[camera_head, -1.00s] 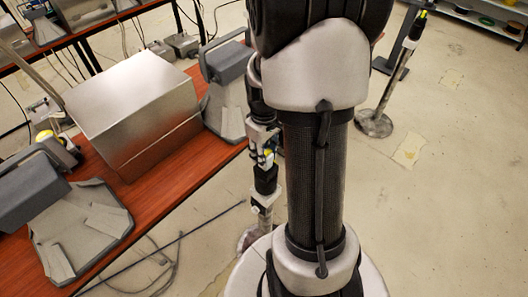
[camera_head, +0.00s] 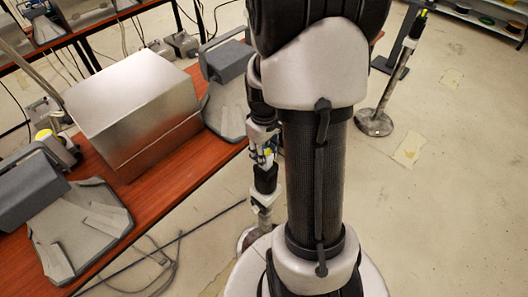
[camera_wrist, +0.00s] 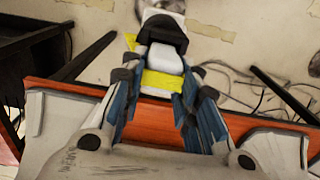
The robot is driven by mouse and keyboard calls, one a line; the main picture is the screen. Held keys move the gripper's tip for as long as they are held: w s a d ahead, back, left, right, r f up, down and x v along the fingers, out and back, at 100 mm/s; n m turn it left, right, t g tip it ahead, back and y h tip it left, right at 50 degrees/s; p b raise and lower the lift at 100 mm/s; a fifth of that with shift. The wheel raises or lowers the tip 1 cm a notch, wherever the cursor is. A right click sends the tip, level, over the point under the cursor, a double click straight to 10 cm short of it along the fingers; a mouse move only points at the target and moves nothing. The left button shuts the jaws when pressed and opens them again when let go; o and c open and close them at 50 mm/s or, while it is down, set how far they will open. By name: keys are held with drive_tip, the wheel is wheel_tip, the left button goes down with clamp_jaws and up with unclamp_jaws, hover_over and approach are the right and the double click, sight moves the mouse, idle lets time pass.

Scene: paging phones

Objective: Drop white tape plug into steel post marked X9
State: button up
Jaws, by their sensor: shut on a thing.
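In the wrist view, my gripper (camera_wrist: 163,85) has its blue-lined fingers on both sides of a white piece with a yellow band, which I take as the white tape plug (camera_wrist: 166,60). A black post top (camera_wrist: 163,32) shows directly beyond it. In the head view, my gripper (camera_head: 262,148) is just above a steel post with a black top (camera_head: 265,180) and a pale tag, partly hidden by my arm. I cannot tell whether the plug is touching or inside the top. No X9 marking is readable.
A wooden table (camera_head: 180,173) stands left with a metal box (camera_head: 135,100) and grey desk phones (camera_head: 80,225). Another steel post (camera_head: 393,88) with a black, yellow-tipped top stands right. Cables lie on the floor lower left. Open floor lies to the right.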

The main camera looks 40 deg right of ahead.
drive_tip(key=shift+f+b, duration=0.3)
drive_tip(key=shift+f, duration=0.15)
drive_tip(key=shift+r, duration=0.15)
drive_tip(key=shift+r+p, duration=0.7)
drive_tip(key=shift+p, duration=0.05)
drive_tip(key=shift+f+b, duration=0.6)
drive_tip(key=shift+f, duration=0.25)
idle(0.7)
drive_tip(key=o, duration=0.8)
drive_tip(key=shift+r+p, duration=4.55)
drive_tip(key=shift+r, duration=1)
